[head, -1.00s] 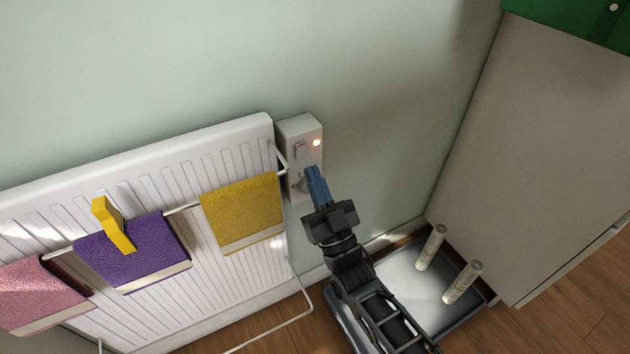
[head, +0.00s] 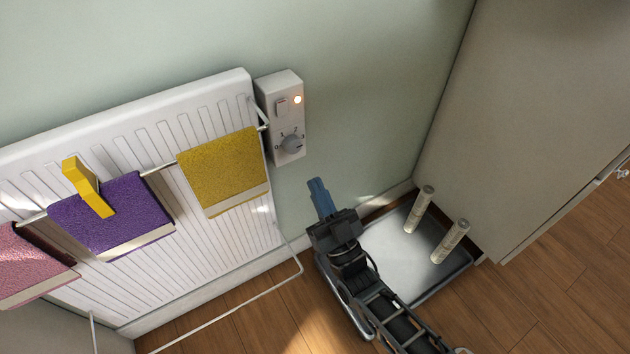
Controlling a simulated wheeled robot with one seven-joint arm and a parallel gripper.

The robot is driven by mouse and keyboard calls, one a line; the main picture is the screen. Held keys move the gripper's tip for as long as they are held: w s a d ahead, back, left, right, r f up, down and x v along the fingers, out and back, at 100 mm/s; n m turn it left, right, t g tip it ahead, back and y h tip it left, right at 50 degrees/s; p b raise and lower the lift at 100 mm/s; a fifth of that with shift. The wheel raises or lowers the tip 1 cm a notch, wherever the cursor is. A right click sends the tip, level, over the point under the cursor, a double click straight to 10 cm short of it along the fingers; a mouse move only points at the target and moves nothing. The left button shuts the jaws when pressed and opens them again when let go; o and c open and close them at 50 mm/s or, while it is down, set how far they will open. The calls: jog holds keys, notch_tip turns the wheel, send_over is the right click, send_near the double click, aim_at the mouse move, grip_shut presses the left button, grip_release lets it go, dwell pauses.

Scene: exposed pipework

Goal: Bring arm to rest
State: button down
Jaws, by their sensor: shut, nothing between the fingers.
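My gripper (head: 319,197) has blue fingers, which are shut with nothing between them. It points up and slightly left in the head view, below and right of the white control box (head: 280,115) and apart from it. The control box is on the wall at the radiator's right end. It has a switch, a lit orange-white lamp (head: 297,100) and a round grey dial (head: 292,144), all in clear view. My arm extends down and right from the gripper to the bottom edge.
A white radiator (head: 215,117) carries a rail with yellow (head: 222,170), purple (head: 112,215) and pink (head: 30,262) towels. A yellow clip (head: 88,188) sits on the purple one. A grey tray (head: 392,235) with two upright posts lies right of my arm, near a pale cabinet (head: 545,110).

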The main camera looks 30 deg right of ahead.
dwell(0.5)
jog(key=s+r+g, duration=0.2)
jog(key=s+g, duration=0.2)
jog(key=s, duration=1)
jog(key=s+r+g, duration=0.2)
jog(key=s+g, duration=0.2)
jog(key=s, duration=1.1)
jog(key=s+r+g+p, duration=0.1)
jog(key=s+r+p, duration=0.1)
jog(key=r+p, duration=0.5)
jog(key=s+r+g+p, duration=0.2)
jog(key=r+p, duration=0.5)
jog(key=r, duration=0.6)
jog(key=shift+s+r, duration=0.4)
jog(key=shift+s, duration=0.3)
